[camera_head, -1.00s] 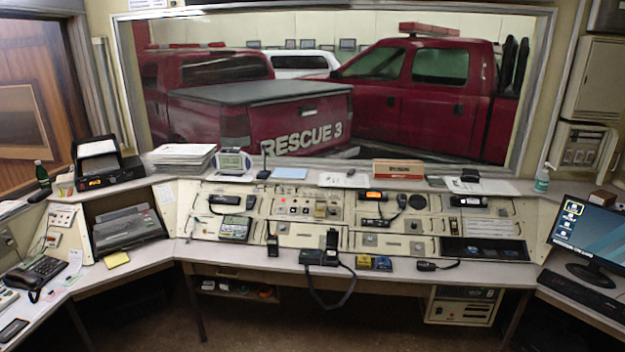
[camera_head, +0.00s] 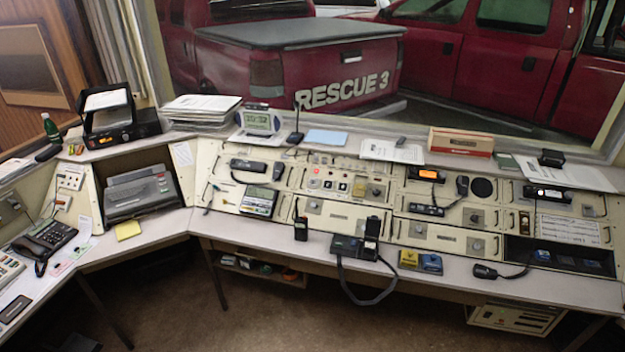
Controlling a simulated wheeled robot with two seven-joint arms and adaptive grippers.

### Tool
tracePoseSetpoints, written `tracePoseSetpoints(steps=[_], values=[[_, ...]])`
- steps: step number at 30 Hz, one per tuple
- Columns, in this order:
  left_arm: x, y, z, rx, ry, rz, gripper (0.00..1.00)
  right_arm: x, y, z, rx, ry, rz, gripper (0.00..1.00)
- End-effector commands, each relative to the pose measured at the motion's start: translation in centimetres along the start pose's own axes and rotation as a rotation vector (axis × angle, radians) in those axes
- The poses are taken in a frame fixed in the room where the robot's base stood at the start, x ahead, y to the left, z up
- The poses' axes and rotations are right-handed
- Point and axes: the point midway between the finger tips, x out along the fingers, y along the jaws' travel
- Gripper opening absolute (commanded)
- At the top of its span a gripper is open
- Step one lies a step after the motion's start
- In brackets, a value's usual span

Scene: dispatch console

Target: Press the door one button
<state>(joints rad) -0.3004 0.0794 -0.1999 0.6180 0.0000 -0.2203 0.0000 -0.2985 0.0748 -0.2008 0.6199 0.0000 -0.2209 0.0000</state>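A cluster of small buttons, one red and others dark and white, sits on the middle console panel (camera_head: 338,183). A small switch panel (camera_head: 71,179) with a few controls stands at the left end of the console. No label reading door one is legible, so I cannot tell which button it is. Neither of my grippers is in view.
The desk edge runs across in front of the console. A radio with a looped cord (camera_head: 356,246), a handheld radio (camera_head: 301,228), blue and yellow boxes (camera_head: 420,262) and a black phone (camera_head: 44,240) stand on it. The floor (camera_head: 260,318) ahead is clear.

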Motion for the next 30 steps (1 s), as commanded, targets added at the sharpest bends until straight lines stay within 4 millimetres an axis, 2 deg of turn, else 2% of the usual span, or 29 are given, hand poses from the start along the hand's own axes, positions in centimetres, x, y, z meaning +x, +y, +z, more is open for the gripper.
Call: tracePoseSetpoints(steps=[3, 6, 13, 18, 30], values=[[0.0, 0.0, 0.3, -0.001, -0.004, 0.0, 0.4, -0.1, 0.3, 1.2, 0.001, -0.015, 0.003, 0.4], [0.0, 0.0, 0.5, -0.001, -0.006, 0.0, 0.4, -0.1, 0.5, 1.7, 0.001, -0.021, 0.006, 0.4], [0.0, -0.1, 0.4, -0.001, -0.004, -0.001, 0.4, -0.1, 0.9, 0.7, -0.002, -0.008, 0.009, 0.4], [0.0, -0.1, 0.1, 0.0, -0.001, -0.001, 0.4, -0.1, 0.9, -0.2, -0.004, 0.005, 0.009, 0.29], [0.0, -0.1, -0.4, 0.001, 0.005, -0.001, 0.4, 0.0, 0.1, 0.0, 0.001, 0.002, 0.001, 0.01]])
